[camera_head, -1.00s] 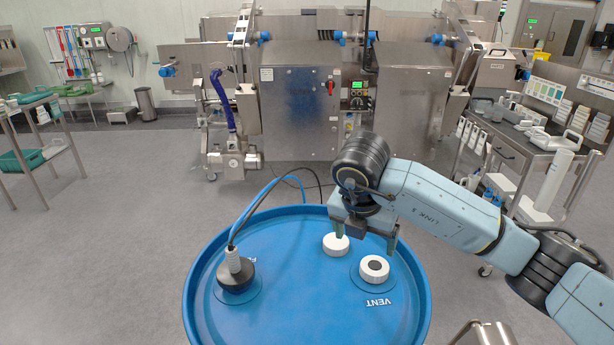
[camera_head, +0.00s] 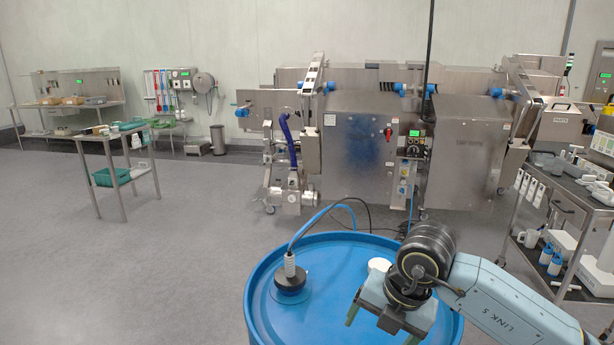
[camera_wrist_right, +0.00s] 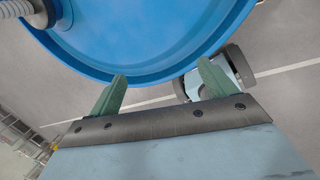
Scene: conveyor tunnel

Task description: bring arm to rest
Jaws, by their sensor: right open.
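My right arm comes in from the right in the head view. Its right gripper (camera_head: 381,326) hangs over the near part of the blue drum (camera_head: 322,250), fingers pointing down. In the right wrist view the right gripper (camera_wrist_right: 162,72) has its two green fingers wide apart with nothing between them, near the drum's rim (camera_wrist_right: 140,78). A white cap (camera_head: 379,265) lies on the drum lid just behind the wrist. The VENT cap is hidden in the head view. My left gripper is not in view.
A black fitting (camera_head: 290,277) with a blue hose stands on the left of the lid. A steel machine (camera_head: 360,150) is behind the drum. A trolley (camera_head: 565,215) with cups and bottles stands at the right.

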